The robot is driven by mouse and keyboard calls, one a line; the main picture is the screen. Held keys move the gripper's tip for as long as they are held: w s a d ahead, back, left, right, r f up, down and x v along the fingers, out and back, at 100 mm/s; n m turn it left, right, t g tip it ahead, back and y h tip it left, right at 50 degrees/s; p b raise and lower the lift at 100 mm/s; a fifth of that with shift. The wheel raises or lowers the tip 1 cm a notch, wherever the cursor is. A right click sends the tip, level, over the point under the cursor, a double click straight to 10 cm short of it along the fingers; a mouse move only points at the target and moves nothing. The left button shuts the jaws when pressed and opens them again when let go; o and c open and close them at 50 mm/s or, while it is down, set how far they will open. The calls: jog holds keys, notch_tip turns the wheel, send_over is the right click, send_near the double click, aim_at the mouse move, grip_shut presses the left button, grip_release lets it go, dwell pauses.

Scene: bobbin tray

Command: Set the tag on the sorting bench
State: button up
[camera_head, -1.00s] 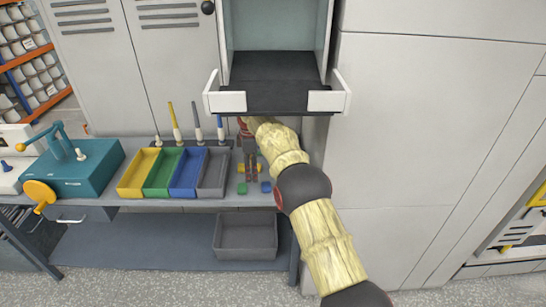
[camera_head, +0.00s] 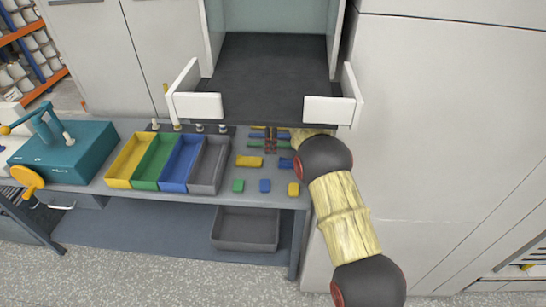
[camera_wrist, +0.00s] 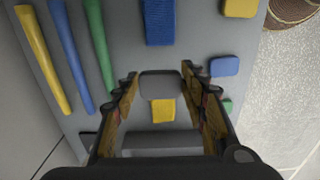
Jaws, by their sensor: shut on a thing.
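My gripper (camera_wrist: 158,88) is shut on a dark grey tag (camera_wrist: 160,84), which sits between the two fingertips in the wrist view. In the head view my gripper (camera_head: 270,141) is over the back right part of the sorting bench (camera_head: 215,201), partly hidden below the shelf. The held tag cannot be made out there. The grey bench top (camera_wrist: 128,55) lies beneath the tag in the wrist view. A yellow piece (camera_wrist: 163,111) shows just below the tag in that picture. Whether the tag touches the bench, I cannot tell.
Yellow, green, blue and grey bins (camera_head: 208,165) stand left of my gripper. Several coloured pieces, including a yellow one (camera_head: 249,161), lie on the bench. A dark shelf (camera_head: 270,80) with white front lips overhangs the back. Long rods (camera_wrist: 60,60) lie left in the wrist view.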

aim_at(272, 164)
jog(key=shift+o, duration=0.2)
notch_tip(272, 164, down, 9)
jog(key=b, duration=0.3)
jog(key=shift+r, duration=0.3)
jog(key=shift+c, duration=0.2)
jog(key=o, duration=1)
notch_tip(272, 164, up, 8)
jog(key=p, duration=0.3)
jog(key=shift+f, duration=0.2)
